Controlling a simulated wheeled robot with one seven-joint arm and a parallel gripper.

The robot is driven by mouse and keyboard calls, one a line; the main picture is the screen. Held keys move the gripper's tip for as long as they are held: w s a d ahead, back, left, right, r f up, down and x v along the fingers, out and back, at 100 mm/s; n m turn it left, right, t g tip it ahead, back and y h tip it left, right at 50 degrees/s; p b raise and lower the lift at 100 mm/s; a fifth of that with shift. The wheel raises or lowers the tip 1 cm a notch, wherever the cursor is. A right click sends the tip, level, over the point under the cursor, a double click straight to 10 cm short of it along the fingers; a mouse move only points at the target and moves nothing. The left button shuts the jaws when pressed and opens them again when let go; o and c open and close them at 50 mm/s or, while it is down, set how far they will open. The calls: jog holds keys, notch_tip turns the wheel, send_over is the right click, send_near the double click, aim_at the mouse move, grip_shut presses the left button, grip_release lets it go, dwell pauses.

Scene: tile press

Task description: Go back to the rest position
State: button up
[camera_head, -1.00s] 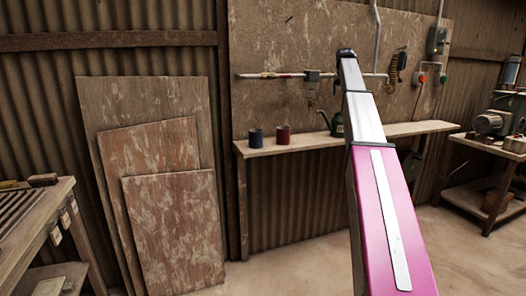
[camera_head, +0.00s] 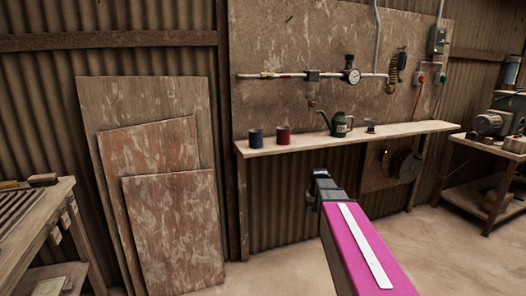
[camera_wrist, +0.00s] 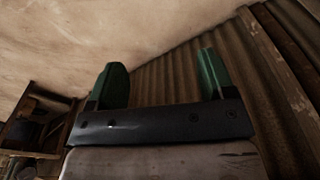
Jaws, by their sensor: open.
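My gripper shows in the wrist view (camera_wrist: 160,85) as two green fingers standing well apart on a dark bar. It is open, and nothing shows between the fingers. Behind them are a pale, stained surface and corrugated wall. In the head view my pink and grey arm points forward and ends low, below the wall shelf; the fingers cannot be made out there.
A wooden shelf (camera_head: 300,147) holds a blue mug (camera_head: 256,138), a red mug (camera_head: 283,135) and a green oil can (camera_head: 340,124). Boards (camera_head: 172,230) lean at left. Benches stand at left (camera_head: 35,215) and right (camera_head: 490,146). The floor (camera_head: 460,255) at right is clear.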

jog(key=s+a+f, duration=0.2)
jog(key=s+f, duration=0.3)
jog(key=s, duration=0.4)
jog(key=s+a+f+n+g, duration=0.1)
jog(key=s+a+f, duration=0.1)
jog(key=s+f, duration=0.3)
jog(key=s, duration=0.4)
jog(key=shift+s+a, duration=0.2)
jog(key=shift+s, duration=0.05)
dwell(0.9)
